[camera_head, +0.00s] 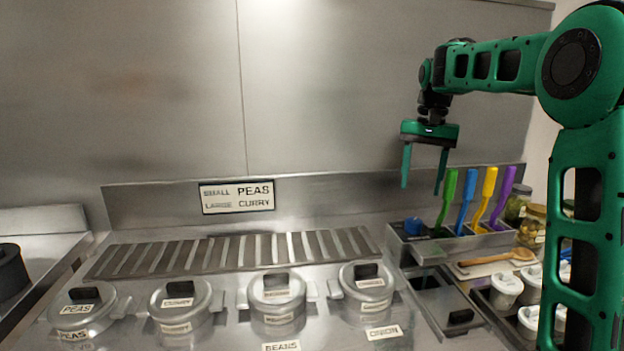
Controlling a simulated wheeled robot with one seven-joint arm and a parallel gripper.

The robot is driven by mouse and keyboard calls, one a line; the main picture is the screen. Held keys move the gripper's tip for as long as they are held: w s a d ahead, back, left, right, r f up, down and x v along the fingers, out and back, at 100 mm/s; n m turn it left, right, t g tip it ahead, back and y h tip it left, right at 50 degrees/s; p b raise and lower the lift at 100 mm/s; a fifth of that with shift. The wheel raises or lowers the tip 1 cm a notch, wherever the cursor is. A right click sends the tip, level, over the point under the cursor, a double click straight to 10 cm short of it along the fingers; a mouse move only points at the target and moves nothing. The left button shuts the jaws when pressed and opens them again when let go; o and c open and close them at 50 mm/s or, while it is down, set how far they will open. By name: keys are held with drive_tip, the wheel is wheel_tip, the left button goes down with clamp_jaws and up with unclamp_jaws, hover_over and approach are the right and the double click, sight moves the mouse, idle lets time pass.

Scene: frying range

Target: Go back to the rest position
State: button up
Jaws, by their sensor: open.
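My gripper (423,184) is in the upper right of the head view, pointing down. Its two green fingers are apart with nothing between them. It hangs in the air above the right part of the frying range, and in the picture its tips are just left of the green handle (447,192). My green arm comes in from the right edge.
Lidded pots labelled peas (84,306), curry (183,302) and onion (366,283) stand along the front, with another pot (277,297) among them. A steel holder (408,252) carries blue (466,195), yellow (487,192) and purple (503,194) handles. Jars (531,226) stand at right.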

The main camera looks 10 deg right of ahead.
drive_tip(key=shift+n, duration=0.5)
drive_tip(key=s+f, duration=0.5)
drive_tip(key=s, duration=0.8)
drive_tip(key=s+d+f, duration=0.1)
drive_tip(key=s+f, duration=0.4)
drive_tip(key=s, duration=0.7)
drive_tip(key=s+f, duration=0.6)
drive_tip(key=s, duration=0.7)
drive_tip(key=shift+s+d, duration=0.25)
drive_tip(key=shift+s, duration=0.1)
drive_tip(key=shift+r, duration=0.1)
drive_tip(key=shift+w+f, duration=0.35)
drive_tip(key=shift+w, duration=0.45)
drive_tip(key=shift+s+r, duration=0.1)
drive_tip(key=shift+s, duration=0.05)
